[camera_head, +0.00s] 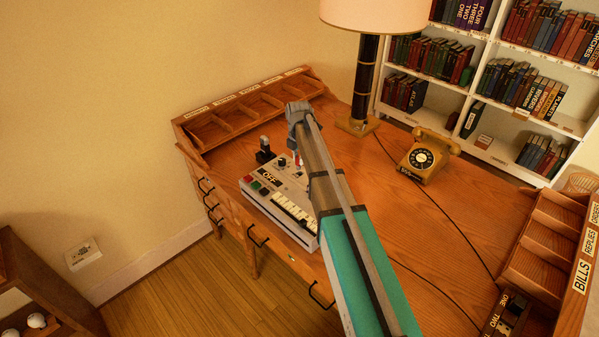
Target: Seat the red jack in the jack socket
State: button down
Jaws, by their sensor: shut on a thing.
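The red jack (297,158) shows as a small red spot just below my wrist, above the far side of a pale control panel. My gripper (298,149) points down there and is shut on the jack; my own arm hides most of the jaws. I cannot pick out the jack socket, nor tell whether the jack's tip touches the panel.
A small black upright object (265,151) stands close to the left of my gripper. A lamp (368,80) and a yellow telephone (430,157) stand farther back on the desk (430,225). Labelled sorting trays (250,104) line the back left edge. Dark cords cross the right side.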

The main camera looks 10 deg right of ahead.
aim_at(300, 166)
jog(key=shift+w+d+f+b, duration=0.2)
jog(key=shift+w+f+b, duration=0.25)
jog(key=shift+f, duration=0.1)
jog(key=shift+w+d+f+b, duration=0.15)
jog(key=shift+w+f+b, duration=0.2)
jog(key=shift+f, duration=0.2)
jog(key=shift+w, duration=0.1)
jog(key=shift+w+d+f+b, duration=0.1)
jog(key=shift+w+f+b, duration=0.2)
jog(key=shift+f+b, duration=1.65)
jog(key=shift+f, duration=0.05)
jog(key=shift+f, duration=0.1)
jog(key=c, duration=0.5)
grip_release()
jog(key=shift+c, duration=0.2)
notch_tip(300, 166, up, 12)
jog(key=p, duration=1.2)
